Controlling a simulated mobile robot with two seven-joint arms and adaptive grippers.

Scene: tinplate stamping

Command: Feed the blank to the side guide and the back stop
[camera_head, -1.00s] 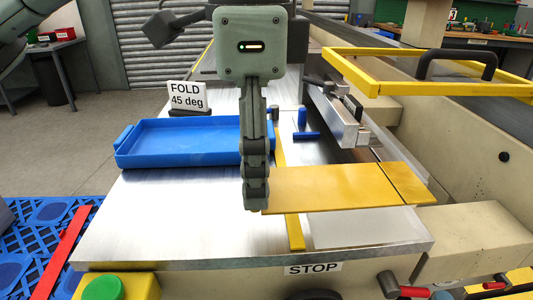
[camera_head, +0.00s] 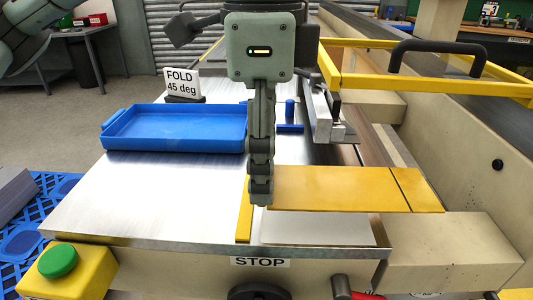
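The blank (camera_head: 330,189) is a flat yellow sheet with a dark cross line near its right end. My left gripper (camera_head: 259,192) is shut on its left end. The blank is level and seems to hang above the metal table (camera_head: 150,200); its right end reaches beyond the table's right side. A yellow strip (camera_head: 244,222), possibly the side guide, lies on the table, partly hidden by the gripper. A metal bar assembly (camera_head: 318,108) stands behind the blank; I cannot tell whether it is the back stop. My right gripper is not in view.
A blue tray (camera_head: 175,130) sits on the table at left, before a "FOLD 45 deg" sign (camera_head: 182,84). Small blue parts (camera_head: 289,115) stand behind the gripper. A yellow frame guard (camera_head: 430,87) is at right. A green button (camera_head: 58,262) and STOP label (camera_head: 260,262) are in front.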

